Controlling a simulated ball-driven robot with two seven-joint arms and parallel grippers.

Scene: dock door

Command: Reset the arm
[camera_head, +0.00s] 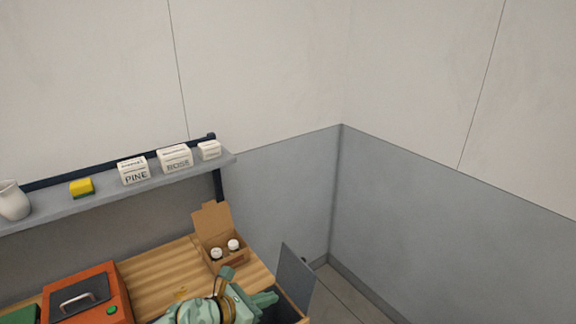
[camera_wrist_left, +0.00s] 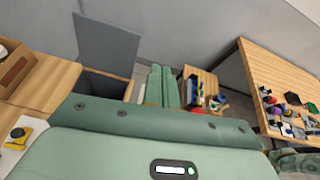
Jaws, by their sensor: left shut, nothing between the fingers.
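My left arm and gripper (camera_head: 264,299) show at the bottom of the head view, over the front right of the wooden bench. The green fingers are shut with nothing held. In the left wrist view the closed fingers (camera_wrist_left: 164,87) point away beyond the broad green wrist housing. My right gripper is not in view.
A wooden bench (camera_head: 165,262) holds an orange box (camera_head: 88,306) and an open carton (camera_head: 214,225) with white-capped bottles. A grey lid (camera_head: 297,272) stands up beside the arm. A shelf (camera_head: 115,194) carries labelled boxes. The wrist view shows a cluttered table (camera_wrist_left: 262,75).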

